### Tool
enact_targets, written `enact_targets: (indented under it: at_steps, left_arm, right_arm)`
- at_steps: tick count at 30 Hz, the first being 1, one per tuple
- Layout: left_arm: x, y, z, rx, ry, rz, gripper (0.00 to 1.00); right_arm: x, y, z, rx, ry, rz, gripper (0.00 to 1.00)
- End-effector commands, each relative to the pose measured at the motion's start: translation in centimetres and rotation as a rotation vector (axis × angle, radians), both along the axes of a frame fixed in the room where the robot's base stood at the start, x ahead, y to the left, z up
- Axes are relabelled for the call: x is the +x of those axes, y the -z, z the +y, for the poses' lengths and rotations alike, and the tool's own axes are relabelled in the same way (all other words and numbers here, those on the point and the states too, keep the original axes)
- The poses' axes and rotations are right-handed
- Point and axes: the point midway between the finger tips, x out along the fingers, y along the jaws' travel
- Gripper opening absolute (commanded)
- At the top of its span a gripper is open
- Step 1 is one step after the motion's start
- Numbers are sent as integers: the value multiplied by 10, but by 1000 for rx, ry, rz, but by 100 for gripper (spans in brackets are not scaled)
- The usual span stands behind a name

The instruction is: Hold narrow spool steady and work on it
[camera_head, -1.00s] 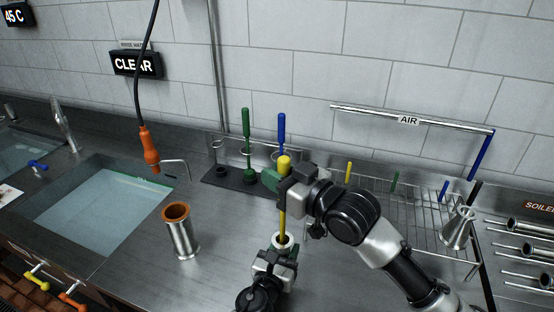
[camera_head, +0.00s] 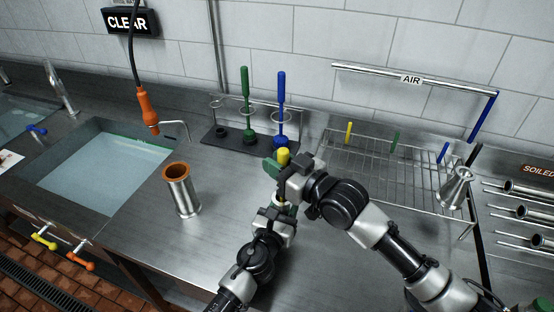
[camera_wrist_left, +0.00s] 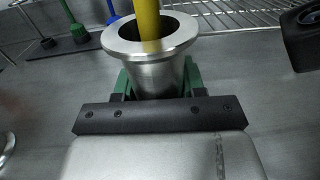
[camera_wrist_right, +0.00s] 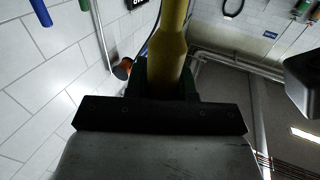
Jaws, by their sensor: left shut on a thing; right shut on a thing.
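The narrow steel spool (camera_wrist_left: 152,70) stands upright in the left wrist view, with a flared rim at its top. My left gripper (camera_head: 276,215) is shut on it, green fingers on either side below the rim. In the head view the spool is mostly hidden by my grippers. A yellow brush (camera_head: 283,155) is upright above the spool; its shaft (camera_wrist_left: 148,25) goes down into the spool's bore. My right gripper (camera_head: 287,177) is shut on the brush handle, just above my left gripper. The handle also fills the middle of the right wrist view (camera_wrist_right: 168,50). The brush's lower end is hidden.
A wider steel spool with an orange inside (camera_head: 181,192) stands at left near the water-filled sink (camera_head: 100,178). Green (camera_head: 246,100) and blue (camera_head: 281,100) brushes stand in a rack behind. A wire drying rack (camera_head: 385,165) is at right. The front bench is clear.

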Motion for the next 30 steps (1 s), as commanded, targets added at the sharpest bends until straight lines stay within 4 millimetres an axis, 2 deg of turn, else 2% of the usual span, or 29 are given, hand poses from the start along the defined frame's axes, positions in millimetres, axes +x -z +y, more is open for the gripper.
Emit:
enact_targets:
  at_steps: [5, 30]
  left_arm:
    - [0, 0, 0, 0, 0, 1, 11]
    - [0, 1, 0, 0, 0, 1, 11]
  right_arm:
    - [0, -14, 1, 4, -1, -5, 0]
    - [0, -116, 1, 3, -1, -7, 0]
